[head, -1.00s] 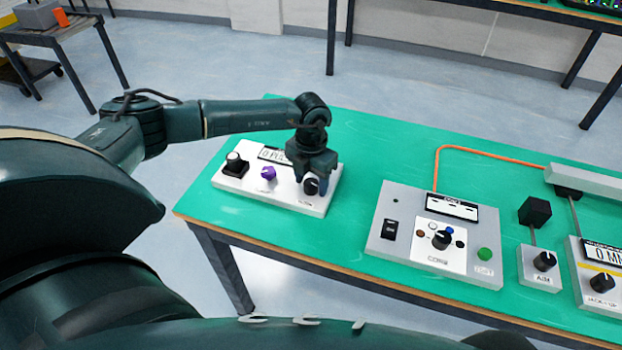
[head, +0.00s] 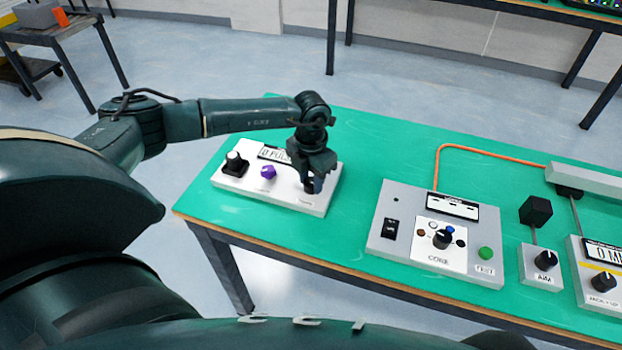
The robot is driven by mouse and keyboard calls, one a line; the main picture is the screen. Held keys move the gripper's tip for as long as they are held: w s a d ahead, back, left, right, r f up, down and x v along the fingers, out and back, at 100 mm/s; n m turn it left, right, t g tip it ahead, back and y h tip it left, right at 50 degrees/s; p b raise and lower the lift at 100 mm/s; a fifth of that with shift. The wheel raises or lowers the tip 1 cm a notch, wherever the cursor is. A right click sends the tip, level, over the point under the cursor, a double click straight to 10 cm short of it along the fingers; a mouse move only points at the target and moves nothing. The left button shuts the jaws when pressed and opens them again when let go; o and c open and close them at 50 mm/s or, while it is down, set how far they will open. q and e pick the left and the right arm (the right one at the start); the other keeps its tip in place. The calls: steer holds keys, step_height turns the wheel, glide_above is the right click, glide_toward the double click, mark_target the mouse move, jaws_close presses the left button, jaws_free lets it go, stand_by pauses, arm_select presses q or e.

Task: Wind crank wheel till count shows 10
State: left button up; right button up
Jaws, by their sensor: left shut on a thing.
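A white control box (head: 232,189) lies at the left end of the green table. Its display (head: 273,153) shows a 0 and the start of a word like "PUL"; my gripper hides the rest. My left gripper (head: 314,184) points down at the right end of the box, shut on the dark knob there, which its fingers mostly cover. I take this knob to be the crank wheel, but its label is too blurred to read. My right gripper is out of view.
A grey box (head: 383,245) with a switch, dial and green button stands to the right. Further right are a small knob box (head: 539,277) and another display box (head: 597,297). An orange cable (head: 480,152) runs behind. Green table between the boxes is clear.

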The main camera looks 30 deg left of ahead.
mark_target(311, 181)
arm_select(q)
steer(key=m+b, duration=0.2)
steer(key=m, duration=0.3)
steer(key=shift+m, duration=0.4)
stand_by(0.4)
steer(key=o, duration=1)
step_height(311, 181, up, 13)
steer(key=shift+r, duration=0.1)
stand_by(0.4)
